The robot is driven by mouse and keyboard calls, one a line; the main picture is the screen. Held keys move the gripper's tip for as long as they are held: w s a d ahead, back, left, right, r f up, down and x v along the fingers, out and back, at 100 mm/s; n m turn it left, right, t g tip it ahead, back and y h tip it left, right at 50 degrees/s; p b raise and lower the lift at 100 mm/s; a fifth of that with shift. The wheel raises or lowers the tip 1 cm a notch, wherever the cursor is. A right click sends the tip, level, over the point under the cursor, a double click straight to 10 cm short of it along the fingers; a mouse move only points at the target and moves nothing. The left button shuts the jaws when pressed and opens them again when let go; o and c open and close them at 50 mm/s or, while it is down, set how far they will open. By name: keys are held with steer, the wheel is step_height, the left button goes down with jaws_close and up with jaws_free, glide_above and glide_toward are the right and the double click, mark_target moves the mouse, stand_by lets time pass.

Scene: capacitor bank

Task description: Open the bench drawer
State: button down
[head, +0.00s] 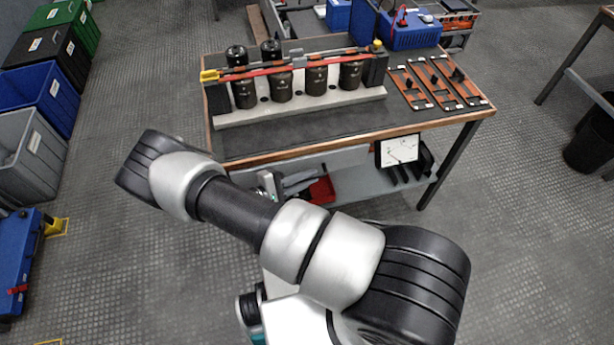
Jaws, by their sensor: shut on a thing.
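The bench (330,128) has a dark top with a wooden edge. My gripper (299,183) is in front of and just below the drawer front, partly hidden behind my arm. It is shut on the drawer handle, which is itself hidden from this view.
A capacitor row (300,82) stands on the bench, with orange boards (437,82) to its right. A red bin (321,190) and a white-faced meter (401,150) are below the top. Grey (28,150) and blue bins (42,92) stand left. Floor between is clear.

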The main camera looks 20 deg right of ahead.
steer(key=s+p, duration=0.2)
steer(key=s, duration=2.9)
steer(key=shift+p, duration=0.35)
steer(key=c, duration=2.1)
jaws_free()
steer(key=v, duration=1.7)
steer(key=shift+s+a+r+b, duration=0.15)
steer(key=shift+s+b, duration=0.05)
steer(key=shift+b, duration=0.1)
